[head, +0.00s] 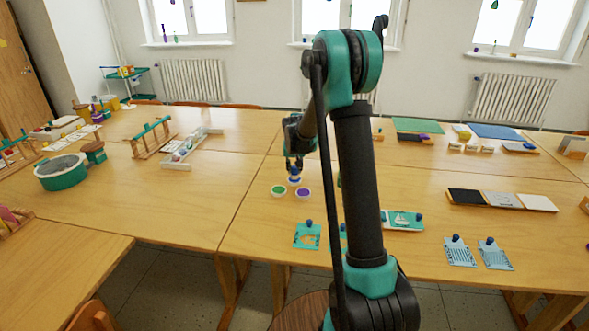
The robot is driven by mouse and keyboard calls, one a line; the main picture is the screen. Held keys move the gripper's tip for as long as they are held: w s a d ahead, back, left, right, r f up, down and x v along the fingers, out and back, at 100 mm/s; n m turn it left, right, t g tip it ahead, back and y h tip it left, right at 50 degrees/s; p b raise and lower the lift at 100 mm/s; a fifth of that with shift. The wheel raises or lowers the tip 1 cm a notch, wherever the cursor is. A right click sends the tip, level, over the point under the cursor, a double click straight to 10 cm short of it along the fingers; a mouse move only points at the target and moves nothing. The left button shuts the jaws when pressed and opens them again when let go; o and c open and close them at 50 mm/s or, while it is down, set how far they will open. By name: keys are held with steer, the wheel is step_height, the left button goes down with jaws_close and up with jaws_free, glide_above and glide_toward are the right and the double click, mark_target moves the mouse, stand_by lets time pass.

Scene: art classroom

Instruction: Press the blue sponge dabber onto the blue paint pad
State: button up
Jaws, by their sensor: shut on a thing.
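My gripper (294,166) points down over the table, left of my arm's upright link. It is shut on the blue sponge dabber (294,171), a small dark-blue thing mostly hidden by the fingers. Just below it is a small round white-rimmed dish with blue in it, which looks like the blue paint pad (294,181). The dabber appears right over or touching this pad; I cannot tell which at this size. A green pad (278,190) and a purple pad (303,193) sit just in front of it.
Teal cards (307,236) with dark knobs lie nearer the front edge, partly behind my arm. Dark, grey and white tiles (502,199) lie right. The table left of the pads is clear.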

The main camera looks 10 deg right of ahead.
steer(key=shift+f, duration=0.55)
stand_by(1.5)
steer(key=shift+r, duration=3.55)
